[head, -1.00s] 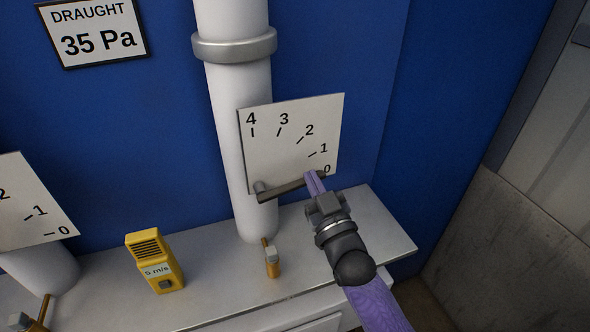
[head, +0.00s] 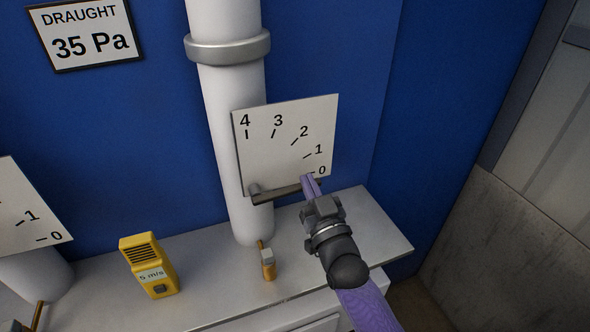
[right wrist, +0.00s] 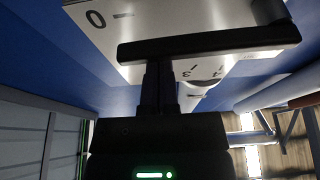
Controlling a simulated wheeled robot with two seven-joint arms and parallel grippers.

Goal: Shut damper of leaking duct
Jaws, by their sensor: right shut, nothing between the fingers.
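A white duct (head: 232,140) stands against the blue wall with a damper dial plate (head: 285,145) marked 0 to 4. Its dark lever (head: 277,193) lies near level and points toward the 0 mark. My right gripper (head: 308,183) is shut and empty, its fingertips at the lever's outer end. In the right wrist view the lever (right wrist: 205,46) crosses just beyond the shut fingers (right wrist: 158,85); I cannot tell for sure if they touch. A second dial plate (head: 28,205) is cut off at the left edge, and its lever is not visible. My left gripper is not in view.
A yellow meter reading 5 m/s (head: 150,266) stands on the grey bench (head: 205,283). A small brass fitting (head: 267,262) stands near the duct's foot. A sign (head: 85,33) reads draught 35 Pa.

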